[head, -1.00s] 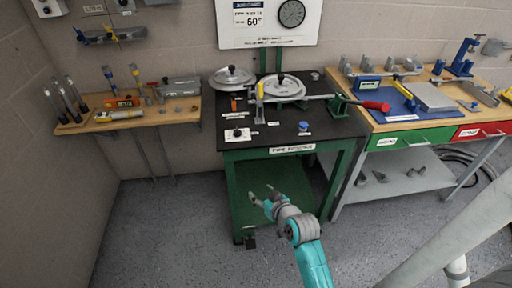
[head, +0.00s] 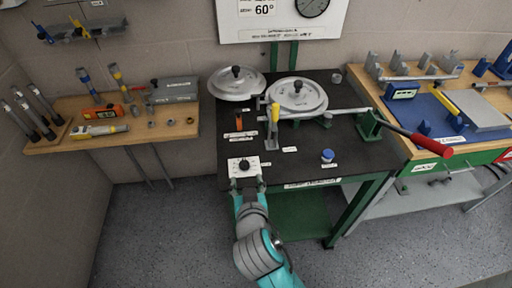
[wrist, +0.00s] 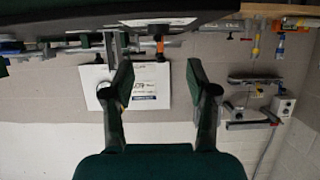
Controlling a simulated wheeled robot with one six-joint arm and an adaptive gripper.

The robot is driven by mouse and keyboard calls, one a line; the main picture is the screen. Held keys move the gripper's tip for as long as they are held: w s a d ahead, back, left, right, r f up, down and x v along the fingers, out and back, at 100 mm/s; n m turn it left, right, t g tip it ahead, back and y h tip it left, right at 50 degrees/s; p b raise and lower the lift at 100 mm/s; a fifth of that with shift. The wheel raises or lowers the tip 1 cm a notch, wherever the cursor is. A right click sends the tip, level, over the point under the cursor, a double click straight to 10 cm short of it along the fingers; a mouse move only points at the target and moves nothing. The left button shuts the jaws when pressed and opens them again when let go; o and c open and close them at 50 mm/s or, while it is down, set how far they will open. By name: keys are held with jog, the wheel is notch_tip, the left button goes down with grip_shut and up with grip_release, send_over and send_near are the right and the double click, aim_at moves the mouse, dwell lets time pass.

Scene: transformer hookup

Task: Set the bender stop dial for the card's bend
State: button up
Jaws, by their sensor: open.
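The stop dial is a black knob on a white plate (head: 243,166) at the front left corner of the black bench top. I cannot read its setting. The white bend card (head: 270,18) on the wall reads 60°; its top is cut off. It also shows upside down in the wrist view (wrist: 150,87). My gripper (head: 248,184) is at the bench's front edge, just in front of the dial plate. In the wrist view my gripper (wrist: 160,78) has its fingers apart with nothing between them. I cannot tell from the head view whether it touches the plate.
The bender (head: 298,97) has round silver discs and a long bar with a red handle (head: 432,145) reaching right. A blue-capped item (head: 328,156) stands right of the dial. A tool shelf (head: 60,138) is at left, a workbench (head: 398,118) at right.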

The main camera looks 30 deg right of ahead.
aim_at(244, 163)
jog(key=x, duration=1.1)
jog(key=shift+d+r, duration=0.1)
jog(key=shift+r, duration=0.05)
grip_shut()
